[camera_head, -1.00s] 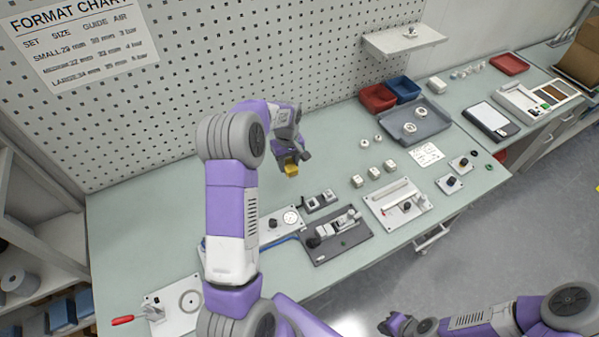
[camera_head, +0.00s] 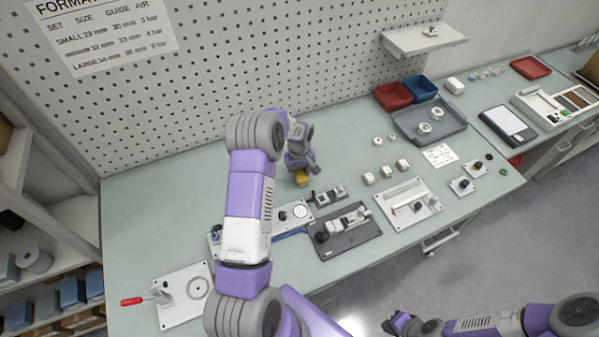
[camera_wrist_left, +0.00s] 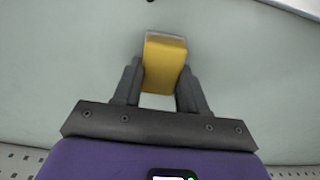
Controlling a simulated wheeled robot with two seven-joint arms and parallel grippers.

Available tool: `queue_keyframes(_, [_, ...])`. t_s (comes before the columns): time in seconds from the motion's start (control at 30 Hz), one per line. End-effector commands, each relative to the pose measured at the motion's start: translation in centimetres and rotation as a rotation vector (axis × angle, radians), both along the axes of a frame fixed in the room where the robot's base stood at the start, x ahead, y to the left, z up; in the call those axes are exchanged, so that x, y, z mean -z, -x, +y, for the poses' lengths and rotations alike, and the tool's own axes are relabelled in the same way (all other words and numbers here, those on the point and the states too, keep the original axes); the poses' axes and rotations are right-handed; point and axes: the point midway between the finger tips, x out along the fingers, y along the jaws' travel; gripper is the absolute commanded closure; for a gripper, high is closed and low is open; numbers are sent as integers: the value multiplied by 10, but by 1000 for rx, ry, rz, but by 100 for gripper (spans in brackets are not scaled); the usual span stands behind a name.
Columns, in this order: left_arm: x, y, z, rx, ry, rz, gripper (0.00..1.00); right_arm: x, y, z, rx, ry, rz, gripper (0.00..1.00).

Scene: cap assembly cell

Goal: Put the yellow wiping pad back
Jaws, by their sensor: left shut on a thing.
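The yellow wiping pad (camera_wrist_left: 164,66) is between the two fingers of my left gripper (camera_wrist_left: 161,88) in the left wrist view. The fingers are shut on its sides. In the head view the pad (camera_head: 301,179) shows as a small yellow patch under my left gripper (camera_head: 302,172), low over or at the pale green bench top (camera_head: 240,180). I cannot tell whether it touches the bench. My right gripper (camera_head: 392,325) is at the bottom of the head view, off the bench's front edge; its fingers are too small to read.
A small black-and-grey block fixture (camera_head: 329,195) and a plate with a round dial (camera_head: 294,214) lie just in front of the pad. A dark fixture (camera_head: 345,232) stands nearer the front edge. Bare bench lies left of the pad; the perforated wall (camera_head: 200,90) rises behind.

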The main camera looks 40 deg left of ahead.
Motion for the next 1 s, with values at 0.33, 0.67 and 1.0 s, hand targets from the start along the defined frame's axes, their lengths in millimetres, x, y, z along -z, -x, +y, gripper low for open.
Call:
queue_keyframes(0.33, [3,0,0,1,0,1,32,3,0,0,0,0,0,100])
queue_keyframes(0.67, [1,0,0,1,1,0,32,1,0,0,0,0,0,100])
queue_keyframes(1.0, [-57,-2,0,1,-2,-5,32,-1,0,0,0,0,0,100])
